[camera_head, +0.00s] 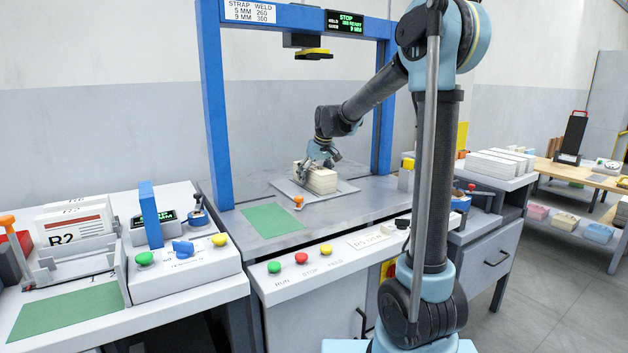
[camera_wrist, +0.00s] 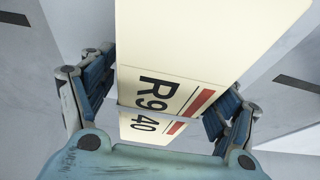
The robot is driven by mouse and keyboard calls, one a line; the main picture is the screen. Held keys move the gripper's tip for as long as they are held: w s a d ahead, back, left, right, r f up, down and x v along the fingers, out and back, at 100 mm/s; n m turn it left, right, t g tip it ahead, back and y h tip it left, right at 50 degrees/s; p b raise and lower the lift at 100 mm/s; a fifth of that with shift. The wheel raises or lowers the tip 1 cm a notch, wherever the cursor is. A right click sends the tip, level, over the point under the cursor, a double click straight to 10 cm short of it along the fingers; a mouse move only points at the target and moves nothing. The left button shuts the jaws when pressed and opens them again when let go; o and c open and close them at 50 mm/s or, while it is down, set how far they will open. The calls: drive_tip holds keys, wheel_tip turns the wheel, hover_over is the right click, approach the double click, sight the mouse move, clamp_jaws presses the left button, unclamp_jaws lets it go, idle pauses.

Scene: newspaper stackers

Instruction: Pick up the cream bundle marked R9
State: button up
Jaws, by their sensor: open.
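The cream bundle marked R9 (camera_wrist: 195,45) fills the upper middle of the wrist view, with "R9", "40" and a red bar on it. A strap line crosses it near the lettering. In the head view the cream bundle (camera_head: 319,178) sits on a grey plate (camera_head: 341,191) on the strapping machine's table. My gripper (camera_wrist: 160,105) is open, with one blue-padded finger on each side of the bundle. Whether the pads touch it I cannot tell. In the head view my gripper (camera_head: 318,152) is at the bundle's left and top, partly covering it.
A blue frame (camera_head: 214,100) stands around the machine table, with a yellow-edged head (camera_head: 313,54) above. A green mat (camera_head: 271,220) and a small orange knob (camera_head: 298,200) lie in front.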

clamp_jaws()
drive_tip(key=shift+r, duration=0.15)
